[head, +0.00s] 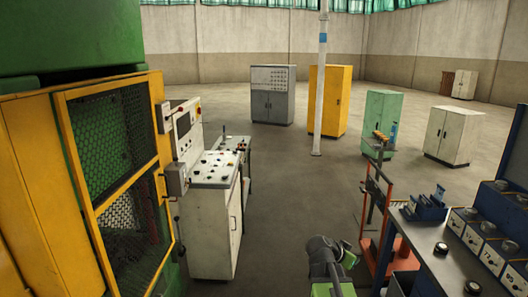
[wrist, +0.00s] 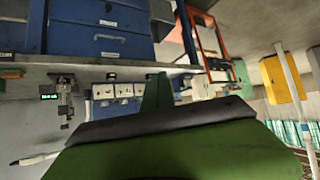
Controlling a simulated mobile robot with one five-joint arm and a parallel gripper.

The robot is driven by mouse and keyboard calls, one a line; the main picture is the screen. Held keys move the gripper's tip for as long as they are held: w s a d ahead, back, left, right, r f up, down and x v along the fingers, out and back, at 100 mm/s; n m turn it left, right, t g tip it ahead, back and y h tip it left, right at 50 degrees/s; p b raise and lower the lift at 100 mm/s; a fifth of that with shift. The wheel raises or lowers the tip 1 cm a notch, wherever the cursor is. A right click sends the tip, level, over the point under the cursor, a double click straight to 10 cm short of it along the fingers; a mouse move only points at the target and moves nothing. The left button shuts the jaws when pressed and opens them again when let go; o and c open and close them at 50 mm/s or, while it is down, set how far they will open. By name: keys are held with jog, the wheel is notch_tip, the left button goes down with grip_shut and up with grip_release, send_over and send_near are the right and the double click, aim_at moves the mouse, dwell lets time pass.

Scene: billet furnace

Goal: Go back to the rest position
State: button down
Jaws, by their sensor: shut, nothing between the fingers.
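My gripper (wrist: 158,108) fills the lower middle of the wrist view. Its green jaw with a dark pad lies close to a narrow green finger, and I see nothing held. The head view shows part of my grey and green arm (head: 324,256) low in the middle, left of the workbench (head: 440,262). The fingertips are hard to make out there.
The workbench at right carries blue bins (head: 489,229). An orange-red frame (head: 378,240) stands beside it. A white control console (head: 214,215) and yellow mesh-doored machine (head: 110,165) stand at left. Open floor (head: 290,200) lies between, with a white pole (head: 321,90) further back.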

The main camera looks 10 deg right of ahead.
jog(key=a+f+n+y, duration=0.2)
jog(key=a+f, duration=0.1)
jog(key=a, duration=0.4)
jog(key=a+f+n+y, duration=0.2)
jog(key=a+f, duration=0.1)
jog(key=a, duration=0.5)
jog(key=s+a+f+n+g+y, duration=0.2)
jog(key=s+a+n, duration=0.2)
jog(key=a, duration=0.3)
jog(key=s+a+f+n+g+y+b, duration=0.1)
jog(key=s+a+f+n+y, duration=0.1)
jog(key=a, duration=0.6)
jog(key=s+n+y, duration=0.1)
jog(key=s+n, duration=0.1)
jog(key=n, duration=0.1)
jog(key=shift+s+f+g+y, duration=0.25)
jog(key=shift+f+g+y, duration=0.05)
jog(key=shift+f+g, duration=0.1)
